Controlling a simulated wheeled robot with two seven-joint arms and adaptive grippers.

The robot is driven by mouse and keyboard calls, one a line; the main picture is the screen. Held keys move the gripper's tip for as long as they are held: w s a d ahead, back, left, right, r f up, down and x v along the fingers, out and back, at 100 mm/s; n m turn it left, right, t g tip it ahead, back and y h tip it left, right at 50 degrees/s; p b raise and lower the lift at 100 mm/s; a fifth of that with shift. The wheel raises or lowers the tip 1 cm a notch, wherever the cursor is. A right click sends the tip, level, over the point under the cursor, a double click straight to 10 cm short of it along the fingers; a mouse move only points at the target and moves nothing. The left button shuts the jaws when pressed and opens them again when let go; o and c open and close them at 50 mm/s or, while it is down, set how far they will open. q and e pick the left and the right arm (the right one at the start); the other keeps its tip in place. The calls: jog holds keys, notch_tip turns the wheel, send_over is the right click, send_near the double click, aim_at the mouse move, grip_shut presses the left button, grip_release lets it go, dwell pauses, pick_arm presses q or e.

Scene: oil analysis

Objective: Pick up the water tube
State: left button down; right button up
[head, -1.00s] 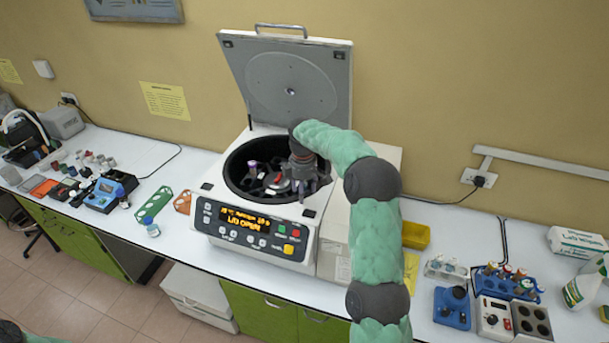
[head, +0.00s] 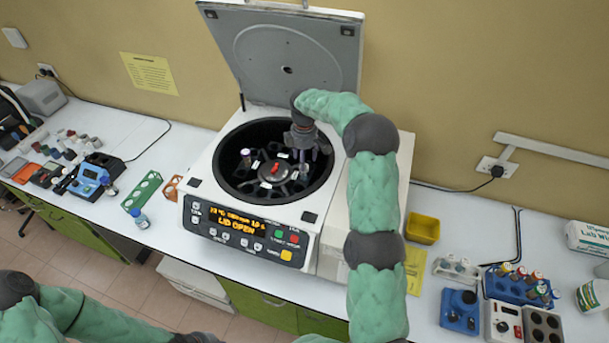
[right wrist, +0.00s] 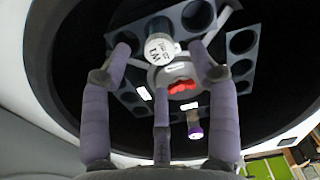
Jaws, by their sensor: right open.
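The open centrifuge (head: 250,213) has a dark bowl with a rotor and a red centre knob (head: 273,169). In the right wrist view, a white-capped tube (right wrist: 161,47) stands in a rotor slot, its cap marked with dark lettering I cannot read surely. A purple-capped tube (right wrist: 195,130) sits in the opposite slot and also shows in the head view (head: 245,153). My right gripper (head: 308,158) is over the right side of the rotor. In its wrist view, the open fingers (right wrist: 164,52) lie either side of the white-capped tube, not visibly touching it. My left gripper is out of view.
The raised lid (head: 288,60) stands behind the bowl, and the bowl rim surrounds my right fingers. A green rack (head: 142,190) and small bottle (head: 141,218) stand left. A yellow bin (head: 422,229) and a blue tube rack (head: 520,288) stand right.

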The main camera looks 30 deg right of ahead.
aim_at(304, 177)
jog(key=shift+w+f, duration=0.1)
jog(key=shift+f, duration=0.25)
jog(key=shift+f+p, duration=0.35)
jog(key=shift+f, duration=0.1)
notch_tip(304, 177, down, 4)
jog(key=shift+f+p, duration=0.15)
jog(key=shift+p, duration=0.5)
jog(key=c, duration=1.1)
